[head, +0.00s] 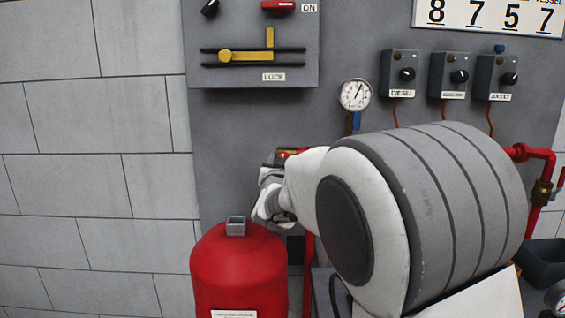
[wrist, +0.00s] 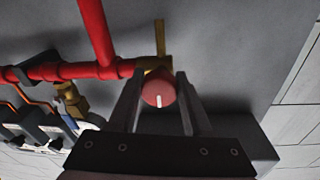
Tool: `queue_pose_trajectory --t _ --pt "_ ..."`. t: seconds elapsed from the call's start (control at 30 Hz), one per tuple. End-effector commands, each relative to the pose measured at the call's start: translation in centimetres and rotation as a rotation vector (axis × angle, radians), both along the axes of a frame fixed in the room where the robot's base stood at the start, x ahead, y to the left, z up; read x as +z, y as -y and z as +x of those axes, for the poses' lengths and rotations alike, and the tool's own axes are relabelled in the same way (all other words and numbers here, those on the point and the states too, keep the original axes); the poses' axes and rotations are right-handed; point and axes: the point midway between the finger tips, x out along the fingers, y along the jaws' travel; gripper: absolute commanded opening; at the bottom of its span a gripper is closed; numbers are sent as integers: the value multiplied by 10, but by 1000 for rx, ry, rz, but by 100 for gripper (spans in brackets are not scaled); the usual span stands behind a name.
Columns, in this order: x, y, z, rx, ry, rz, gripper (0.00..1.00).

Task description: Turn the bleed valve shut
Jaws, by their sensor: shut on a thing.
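The bleed valve's knob (wrist: 158,92) is round and red with a white line on its face. In the wrist view it sits at the end of a brass fitting on a red pipe (wrist: 70,71), and the white line stands nearly upright in the picture. My gripper (wrist: 161,84) has one finger on each side of the knob and is shut on it. In the head view my gripper (head: 268,192) shows only partly, left of my arm's large grey joint. The knob cannot be made out there.
A red tank (head: 238,272) stands just below my gripper. A pressure gauge (head: 355,95) and control boxes (head: 398,75) are on the wall above my arm. A grey panel with a yellow slider (head: 255,57) hangs upper left. The white block wall at left is clear.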

Motion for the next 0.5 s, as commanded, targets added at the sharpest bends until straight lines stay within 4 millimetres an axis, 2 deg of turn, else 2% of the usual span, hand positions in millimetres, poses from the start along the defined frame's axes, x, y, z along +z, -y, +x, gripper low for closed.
queue_pose_trajectory --t 0.27,0.3,0.47,0.5 --pt "0 0 0 0 -1 4 0" --pt "0 0 0 0 -1 3 51" --pt "0 0 0 0 -1 2 79" --pt "0 0 0 0 0 2 79"
